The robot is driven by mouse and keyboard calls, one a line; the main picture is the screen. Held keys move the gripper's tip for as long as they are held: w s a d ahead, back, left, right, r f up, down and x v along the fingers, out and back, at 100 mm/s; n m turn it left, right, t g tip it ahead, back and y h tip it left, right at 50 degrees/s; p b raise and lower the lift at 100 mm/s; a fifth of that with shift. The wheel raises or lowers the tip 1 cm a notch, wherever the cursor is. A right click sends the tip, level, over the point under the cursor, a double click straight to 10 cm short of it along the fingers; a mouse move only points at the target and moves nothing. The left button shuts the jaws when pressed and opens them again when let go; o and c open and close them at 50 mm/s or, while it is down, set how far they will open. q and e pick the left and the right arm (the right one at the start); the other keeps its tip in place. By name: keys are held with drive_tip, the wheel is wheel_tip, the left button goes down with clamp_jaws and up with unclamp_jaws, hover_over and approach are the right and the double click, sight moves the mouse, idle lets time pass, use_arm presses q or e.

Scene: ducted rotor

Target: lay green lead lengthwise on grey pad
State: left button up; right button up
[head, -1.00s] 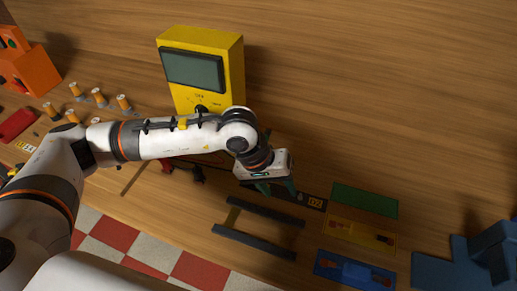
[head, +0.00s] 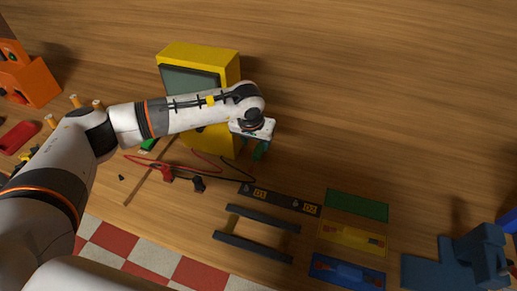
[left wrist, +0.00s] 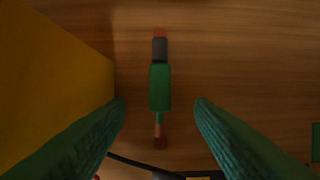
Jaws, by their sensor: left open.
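The green lead (left wrist: 160,88) shows in the left wrist view as a green block with a dark grey collar and orange-brown ends. It lies over bare wood, lengthwise up and down the picture. My left gripper (head: 257,150) is open beside the yellow meter. Its two green fingers stand on either side of the lead, apart from it, in the left wrist view. In the head view the gripper hides the lead, or I cannot tell it from the green fingers. My right gripper is not in view.
The yellow meter (head: 228,68) stands close to the left gripper. Red and black probes (head: 198,184) with wires lie below. A dark two-bar rack (head: 255,250), green (head: 357,205), yellow and blue panels lie lower right. The table's upper right is clear.

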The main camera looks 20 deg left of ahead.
sight(258, 149)
use_arm(q)
drive_tip(key=shift+w+p, duration=0.3)
drive_tip(key=shift+w, duration=0.2)
drive_tip(key=p+x, duration=0.1)
drive_tip(key=x, duration=0.4)
drive_tip(key=shift+s, duration=0.1)
drive_tip(key=shift+c, duration=0.2)
clamp_jaws()
